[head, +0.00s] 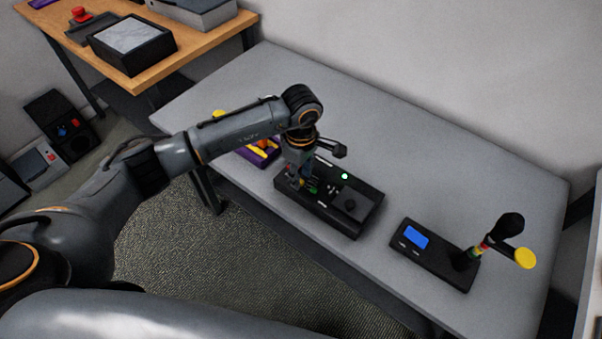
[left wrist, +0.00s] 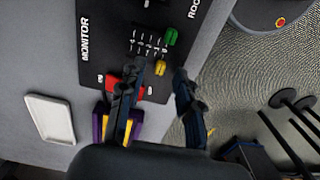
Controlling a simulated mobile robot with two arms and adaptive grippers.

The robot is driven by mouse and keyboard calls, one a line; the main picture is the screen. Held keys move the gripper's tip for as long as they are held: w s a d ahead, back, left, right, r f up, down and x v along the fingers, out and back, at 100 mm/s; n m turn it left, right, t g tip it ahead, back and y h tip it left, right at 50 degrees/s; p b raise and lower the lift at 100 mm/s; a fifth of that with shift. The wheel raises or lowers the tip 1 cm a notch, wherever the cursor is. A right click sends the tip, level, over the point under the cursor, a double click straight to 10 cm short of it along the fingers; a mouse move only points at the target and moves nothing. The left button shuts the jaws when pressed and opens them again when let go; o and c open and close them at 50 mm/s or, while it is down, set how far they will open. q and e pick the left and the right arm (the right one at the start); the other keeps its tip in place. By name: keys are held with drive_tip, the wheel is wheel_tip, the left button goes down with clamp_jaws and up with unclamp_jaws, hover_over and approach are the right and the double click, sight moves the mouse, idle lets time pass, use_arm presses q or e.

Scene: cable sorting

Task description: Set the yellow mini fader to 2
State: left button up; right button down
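The black control box (head: 350,221) sits on the grey table. Its yellow mini fader (left wrist: 160,67) shows in the left wrist view as a small yellow cap, beside the green fader cap (left wrist: 171,36) and white scale marks. A red part (left wrist: 122,86) is partly hidden by a finger. My left gripper (head: 300,184) is over the fader end of the box. In the left wrist view my left gripper (left wrist: 158,82) is open, its fingers on either side of the yellow cap with nothing visibly held. In the head view the gripper hides the yellow cap. My right gripper is not in view.
A purple tray with yellow items (head: 250,156) lies left of the box. A wooden table (head: 200,43) stands behind left.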

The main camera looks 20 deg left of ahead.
use_arm(q)
drive_tip(key=shift+f, duration=0.6)
clamp_jaws()
